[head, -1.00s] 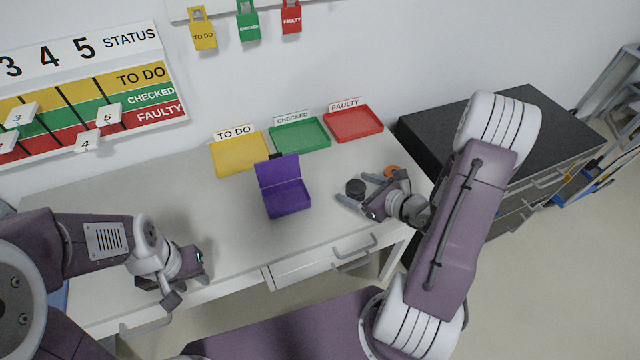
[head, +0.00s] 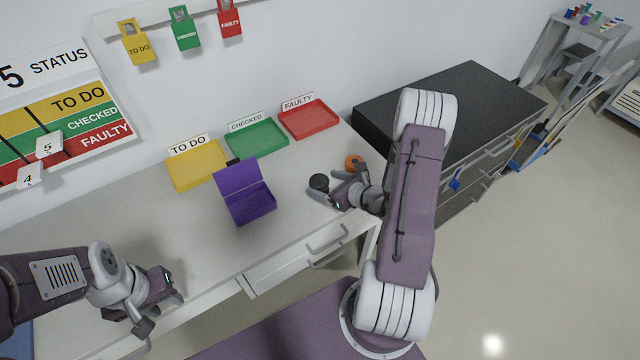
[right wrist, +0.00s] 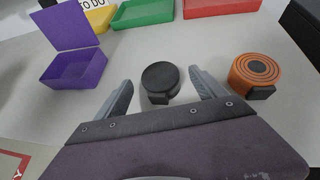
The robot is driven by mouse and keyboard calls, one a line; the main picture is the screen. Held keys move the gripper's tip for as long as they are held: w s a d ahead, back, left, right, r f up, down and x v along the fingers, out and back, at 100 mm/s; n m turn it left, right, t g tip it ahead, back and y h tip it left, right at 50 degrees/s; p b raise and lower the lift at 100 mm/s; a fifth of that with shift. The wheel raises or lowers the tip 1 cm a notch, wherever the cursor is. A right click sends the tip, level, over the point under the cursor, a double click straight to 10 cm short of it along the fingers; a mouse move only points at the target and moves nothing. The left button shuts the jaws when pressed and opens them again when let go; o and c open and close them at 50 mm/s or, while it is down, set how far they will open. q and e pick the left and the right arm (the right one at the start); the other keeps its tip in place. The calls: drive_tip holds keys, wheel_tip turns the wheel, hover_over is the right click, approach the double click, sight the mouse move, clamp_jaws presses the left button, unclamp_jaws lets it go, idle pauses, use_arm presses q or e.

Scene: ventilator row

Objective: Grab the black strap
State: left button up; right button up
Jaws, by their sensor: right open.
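A small round black item (head: 319,182), which looks like a rolled-up black strap, lies on the white table near its right end. In the right wrist view the black strap (right wrist: 160,80) sits between and just ahead of the two fingers. My right gripper (head: 326,192) is open with the strap at its fingertips; the right wrist view shows its fingers (right wrist: 160,88) apart on either side, with nothing gripped. My left gripper (head: 160,308) hangs at the table's front left; its fingers cannot be made out.
An orange rolled item (head: 353,162) lies just right of my right gripper. An open purple box (head: 250,205) stands to the left. Yellow (head: 197,167), green (head: 258,139) and red (head: 309,120) trays line the back. A black-topped cabinet (head: 450,100) adjoins on the right.

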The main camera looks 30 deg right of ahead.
sight(321, 182)
drive_tip(key=x, duration=0.3)
drive_tip(key=shift+w, duration=0.1)
drive_tip(key=shift+c, duration=0.2)
drive_tip(key=c, duration=1.5)
drive_tip(key=shift+o, duration=0.2)
drive_tip(key=shift+r, duration=0.1)
drive_tip(key=shift+r, duration=0.35)
drive_tip(key=r, duration=0.1)
drive_tip(key=d+r, duration=0.1)
drive_tip(key=r, duration=0.2)
drive_tip(key=shift+d+r, duration=0.1)
drive_tip(key=shift+d, duration=0.15)
drive_tip(key=s+d+r+p, duration=0.1)
drive_tip(key=d+r, duration=0.5)
drive_tip(key=d, duration=0.4)
drive_tip(key=shift+s, duration=0.2)
